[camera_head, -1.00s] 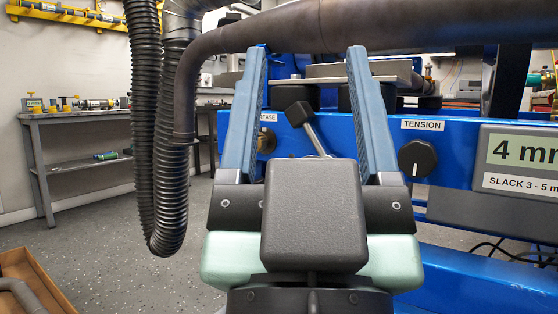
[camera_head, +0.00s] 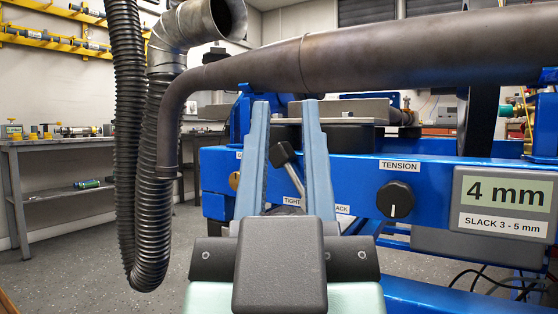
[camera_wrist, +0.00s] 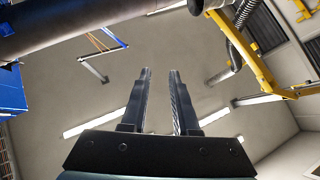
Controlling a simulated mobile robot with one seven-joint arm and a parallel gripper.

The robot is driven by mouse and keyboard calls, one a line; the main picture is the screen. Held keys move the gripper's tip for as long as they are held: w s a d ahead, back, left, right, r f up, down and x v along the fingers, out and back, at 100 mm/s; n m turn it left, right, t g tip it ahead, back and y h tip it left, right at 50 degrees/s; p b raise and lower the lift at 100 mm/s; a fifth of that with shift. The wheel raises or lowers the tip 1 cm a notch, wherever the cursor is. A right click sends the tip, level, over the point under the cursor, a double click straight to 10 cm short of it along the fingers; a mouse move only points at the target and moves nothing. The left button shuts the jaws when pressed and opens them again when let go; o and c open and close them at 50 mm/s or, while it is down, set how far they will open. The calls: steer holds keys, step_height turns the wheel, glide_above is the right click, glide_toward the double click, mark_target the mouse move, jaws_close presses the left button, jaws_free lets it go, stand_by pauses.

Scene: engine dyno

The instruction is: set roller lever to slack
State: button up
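The roller lever (camera_head: 291,171) has a black knob on a grey metal shaft. It shows behind my fingers in the head view, its knob leaning up and left. Below it are a TIGHT label (camera_head: 294,202) and a partly covered label ending in "LACK" (camera_head: 342,209). My gripper (camera_head: 286,103) points upward in front of the lever, with a gap between its fingers. In the wrist view the gripper (camera_wrist: 160,72) is empty, and the lever does not show. The display (camera_head: 505,193) reads 4 mm, with "SLACK 3 - 5 mm" below.
A black TENSION knob (camera_head: 395,199) sits on the blue frame (camera_head: 450,180), right of the lever. A thick dark pipe (camera_head: 380,55) crosses above my gripper. Black hoses (camera_head: 150,230) hang at left. A grey workbench (camera_head: 60,143) stands at far left.

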steer(key=shift+n+g+h, duration=0.5)
steer(key=shift+n+g, duration=0.3)
steer(key=shift+g, duration=0.1)
steer(key=p+x, duration=0.1)
steer(key=p, duration=0.1)
steer(key=p+x, duration=0.3)
steer(key=p, duration=0.1)
steer(key=shift+w+a+f, duration=0.2)
steer(key=shift+w, duration=0.4)
jaws_close()
steer(key=w+a+f+n+g+h+p, duration=0.2)
steer(key=w+n+g+p, duration=0.7)
steer(key=p, duration=1.6)
steer(key=s+a+f+n+p, duration=0.2)
steer(key=s+n+p, duration=0.3)
steer(key=n+p, duration=0.6)
steer(key=a+p, duration=0.1)
steer(key=p, duration=0.5)
steer(key=shift+s+f+g, duration=0.35)
steer(key=shift+g, duration=0.05)
steer(key=shift+a, duration=0.15)
